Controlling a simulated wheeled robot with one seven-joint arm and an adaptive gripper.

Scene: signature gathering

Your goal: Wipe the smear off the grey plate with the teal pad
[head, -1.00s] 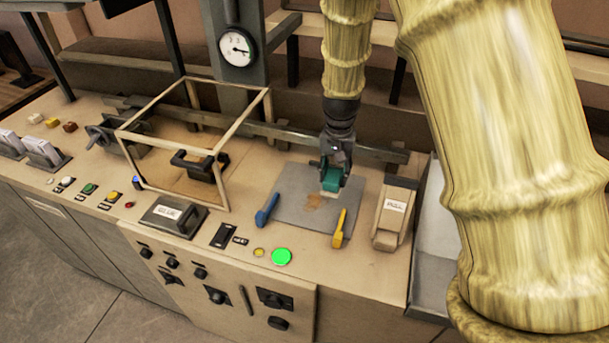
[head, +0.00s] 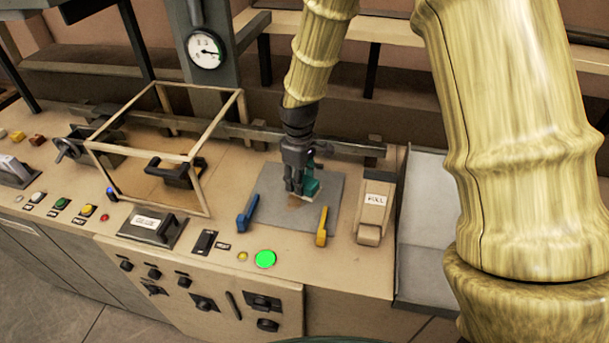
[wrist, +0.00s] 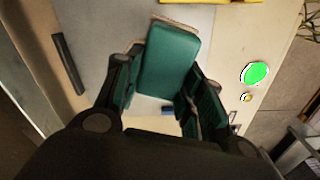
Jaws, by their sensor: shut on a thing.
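The grey plate (head: 273,184) lies flat on the bench top. A brown smear (head: 294,203) shows near the plate's middle, partly covered by my gripper and the pad. My gripper (head: 297,190) is shut on the teal pad (head: 312,187) and holds it low over the plate at the smear's edge. I cannot tell if the pad touches the plate. In the wrist view the teal pad (wrist: 168,60) sticks out beyond the fingers above the grey plate (wrist: 92,30), and no smear shows there.
A blue clamp (head: 247,214) and a yellow clamp (head: 322,226) stand at the plate's edges. A labelled beige block (head: 373,215) is to the right. An open wooden frame (head: 205,190) stands left. A lit green button (head: 265,259) is in front.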

